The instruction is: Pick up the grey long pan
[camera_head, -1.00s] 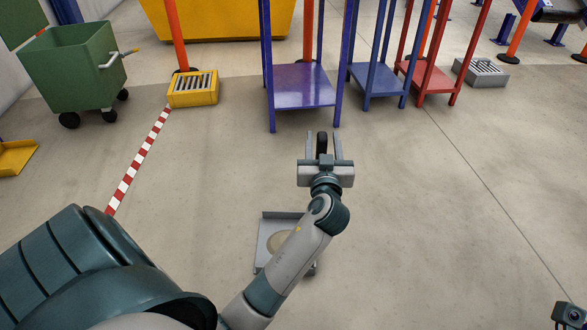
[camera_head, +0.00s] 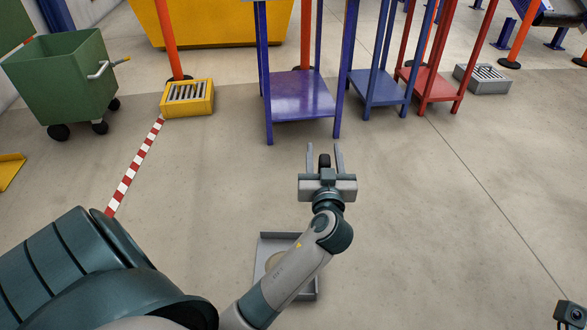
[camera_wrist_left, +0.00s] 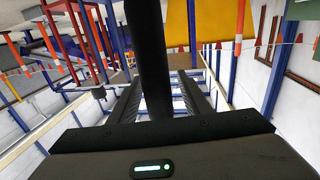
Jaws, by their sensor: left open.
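A grey pan (camera_head: 304,284) with a low rim lies on the floor below my left forearm, which hides much of it. A pale round patch shows inside it.
A purple stand (camera_head: 300,95) is ahead of the gripper, with blue (camera_head: 378,88) and red (camera_head: 432,84) stands to its right. A yellow grated box (camera_head: 187,99) and green wheeled bin (camera_head: 62,75) are at left.

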